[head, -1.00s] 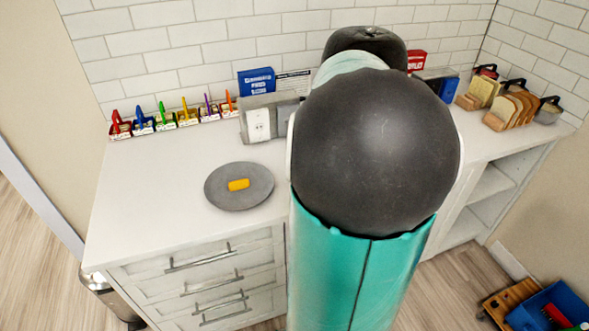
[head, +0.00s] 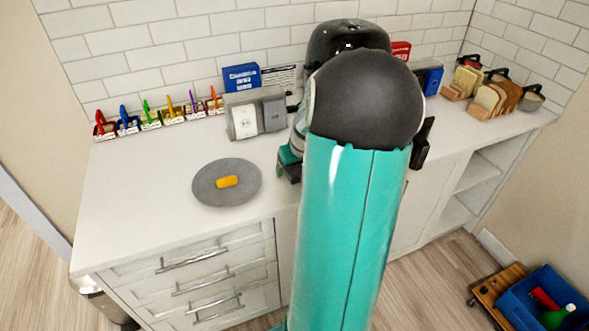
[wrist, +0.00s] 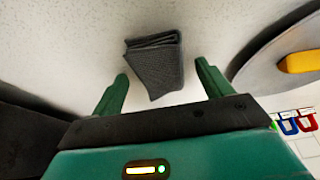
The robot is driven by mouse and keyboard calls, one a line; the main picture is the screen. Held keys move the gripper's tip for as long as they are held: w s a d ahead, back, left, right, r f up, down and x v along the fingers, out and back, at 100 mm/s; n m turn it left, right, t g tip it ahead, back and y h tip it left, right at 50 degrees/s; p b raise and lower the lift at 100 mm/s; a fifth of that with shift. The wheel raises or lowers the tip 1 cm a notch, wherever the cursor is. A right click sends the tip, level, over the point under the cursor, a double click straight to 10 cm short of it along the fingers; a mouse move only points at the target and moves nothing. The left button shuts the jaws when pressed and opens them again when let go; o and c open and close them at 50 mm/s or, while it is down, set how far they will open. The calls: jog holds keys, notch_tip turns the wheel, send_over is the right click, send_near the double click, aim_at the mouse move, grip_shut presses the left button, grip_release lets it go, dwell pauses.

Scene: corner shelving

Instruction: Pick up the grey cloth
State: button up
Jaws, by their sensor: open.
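A folded dark grey cloth (wrist: 156,66) lies on the white counter in the wrist view. My gripper (wrist: 163,82) is open, with its two green fingers on either side of the cloth's near part. I cannot tell how high the fingers are above the counter. In the head view my own arm hides the cloth and most of the gripper.
A round grey plate (head: 242,194) with a yellow block (head: 227,181) lies left of my arm on the counter (head: 140,220). A grey outlet box (head: 254,115) stands behind. Bread slices in racks (head: 495,98) stand at right.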

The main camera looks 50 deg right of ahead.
jog(key=shift+c, duration=0.5)
jog(key=c, duration=1)
jog(key=shift+o, duration=0.2)
jog(key=shift+r, duration=0.45)
notch_tip(320, 180, up, 2)
jog(key=shift+r, duration=0.15)
jog(key=s+a+r, duration=0.5)
jog(key=a+r, duration=0.5)
jog(key=a, duration=0.3)
jog(key=shift+s, duration=0.2)
